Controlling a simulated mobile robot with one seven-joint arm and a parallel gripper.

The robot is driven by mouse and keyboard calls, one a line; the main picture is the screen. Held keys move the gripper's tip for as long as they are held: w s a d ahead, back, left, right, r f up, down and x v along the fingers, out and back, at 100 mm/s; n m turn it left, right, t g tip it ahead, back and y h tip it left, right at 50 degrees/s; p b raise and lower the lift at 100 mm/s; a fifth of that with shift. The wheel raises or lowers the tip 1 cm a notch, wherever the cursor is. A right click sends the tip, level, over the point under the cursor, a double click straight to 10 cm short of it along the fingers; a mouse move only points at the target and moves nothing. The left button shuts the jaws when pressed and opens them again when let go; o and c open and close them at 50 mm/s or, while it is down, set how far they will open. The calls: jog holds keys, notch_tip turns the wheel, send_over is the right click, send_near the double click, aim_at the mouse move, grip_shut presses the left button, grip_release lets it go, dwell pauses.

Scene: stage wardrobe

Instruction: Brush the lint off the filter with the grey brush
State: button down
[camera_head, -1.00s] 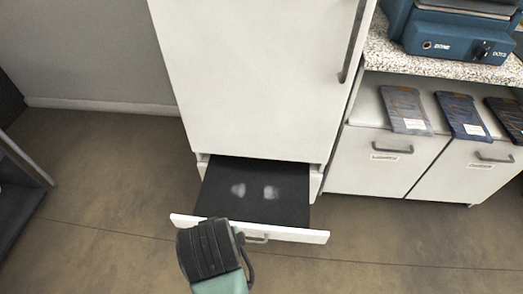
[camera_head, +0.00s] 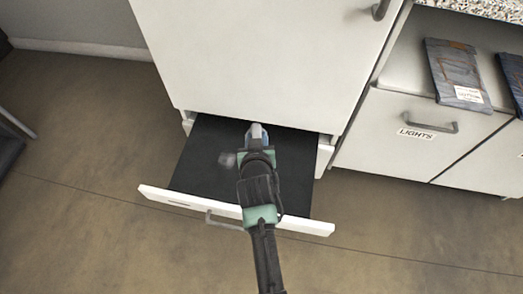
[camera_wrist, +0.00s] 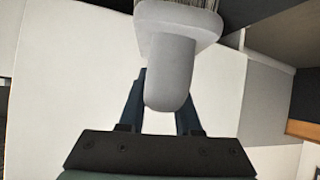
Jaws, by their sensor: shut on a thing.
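My gripper (camera_head: 257,132) is over the open drawer (camera_head: 236,211) at the bottom of the tall white cabinet. It is shut on the grey brush (camera_wrist: 170,70), whose handle sits between the two dark fingers in the wrist view. The brush head and bristles are at the top of that view. The filter (camera_head: 205,140) is the black flat surface in the drawer. One pale lint patch (camera_head: 228,159) shows left of my gripper. I cannot tell whether the bristles touch the filter.
The tall white cabinet front (camera_head: 250,60) rises right behind the drawer. At right, a low cabinet (camera_head: 410,135) with a drawer labelled "LIGHTS" holds folded denim packs (camera_head: 455,72) on its shelf. The floor (camera_head: 90,150) at left is clear.

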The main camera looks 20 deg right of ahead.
jog(key=f, duration=0.1)
jog(key=d+f+b, duration=0.1)
jog(key=f, duration=0.1)
jog(key=shift+w+d+t, duration=0.25)
jog(key=shift+d+t, duration=0.05)
jog(key=shift+t, duration=0.1)
notch_tip(320, 180, down, 4)
jog(key=b, duration=0.4)
jog(key=shift+f+b, duration=0.25)
jog(key=shift+b, duration=0.1)
